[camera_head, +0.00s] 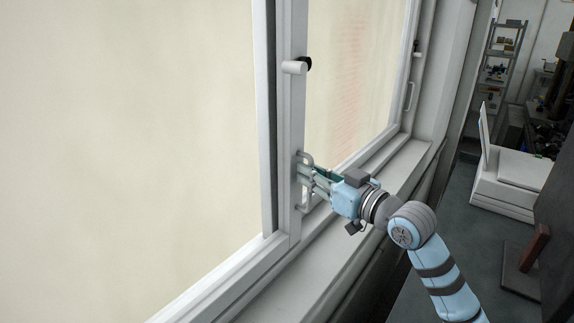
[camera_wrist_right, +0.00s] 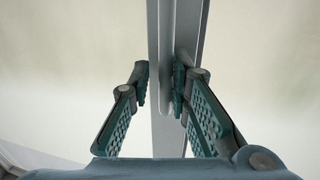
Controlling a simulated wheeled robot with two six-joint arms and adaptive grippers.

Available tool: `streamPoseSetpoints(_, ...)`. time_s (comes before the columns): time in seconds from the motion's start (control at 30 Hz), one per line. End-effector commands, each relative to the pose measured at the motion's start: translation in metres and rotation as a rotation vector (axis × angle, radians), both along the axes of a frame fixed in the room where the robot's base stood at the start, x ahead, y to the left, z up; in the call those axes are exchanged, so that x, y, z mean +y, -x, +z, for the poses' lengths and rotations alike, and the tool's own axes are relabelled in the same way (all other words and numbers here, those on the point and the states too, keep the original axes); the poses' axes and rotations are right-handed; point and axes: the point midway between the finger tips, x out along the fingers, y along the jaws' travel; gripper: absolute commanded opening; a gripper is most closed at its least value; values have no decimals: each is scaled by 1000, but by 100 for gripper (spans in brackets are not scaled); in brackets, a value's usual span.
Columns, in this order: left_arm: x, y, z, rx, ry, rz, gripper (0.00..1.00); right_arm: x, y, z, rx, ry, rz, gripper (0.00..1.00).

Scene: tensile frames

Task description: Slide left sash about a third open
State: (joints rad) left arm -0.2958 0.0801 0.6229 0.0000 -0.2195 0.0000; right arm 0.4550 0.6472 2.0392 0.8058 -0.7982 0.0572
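The left sash is the large pale pane at left, with a light grey upright stile (camera_head: 290,120) along its right side. A pale bow-shaped handle (camera_head: 303,157) stands on this stile. My right gripper (camera_head: 308,176) reaches the handle from the right. In the right wrist view, its two green-padded fingers (camera_wrist_right: 160,84) stand on either side of the handle bar (camera_wrist_right: 167,100), with a gap visible on the left. The fingers look open around the bar; contact on the right side is unclear. My left gripper is in neither view.
A round latch knob (camera_head: 295,67) sits on the stile above the handle. The right sash (camera_head: 350,75) has its own handle (camera_head: 408,97). A white sill (camera_head: 310,265) runs below. A white device (camera_head: 505,185) and a shelf rack (camera_head: 500,60) stand at right.

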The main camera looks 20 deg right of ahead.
Motion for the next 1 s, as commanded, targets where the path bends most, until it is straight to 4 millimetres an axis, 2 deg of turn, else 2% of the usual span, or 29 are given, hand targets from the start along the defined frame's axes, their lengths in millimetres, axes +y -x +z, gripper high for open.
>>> streamPoseSetpoints(0.17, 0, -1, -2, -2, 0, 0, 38, 0, -3, 0, 0, 1, -9, 18)
streamPoseSetpoints(0.37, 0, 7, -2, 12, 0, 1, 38, 2, -4, 0, 0, 0, -5, 18)
streamPoseSetpoints(0.47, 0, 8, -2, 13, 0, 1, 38, 3, -4, 0, 1, 0, -5, 2)
streamPoseSetpoints(0.5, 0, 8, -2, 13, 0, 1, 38, 3, -4, 0, 1, 0, -4, 0)
streamPoseSetpoints(0.8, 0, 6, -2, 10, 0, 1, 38, 2, -5, -1, 3, 1, -5, 0)
streamPoseSetpoints(0.93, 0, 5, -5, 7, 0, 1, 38, -10, -12, -4, 6, 3, -5, 0)
streamPoseSetpoints(1.0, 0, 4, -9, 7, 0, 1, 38, -23, -20, -4, 7, 6, -6, 0)
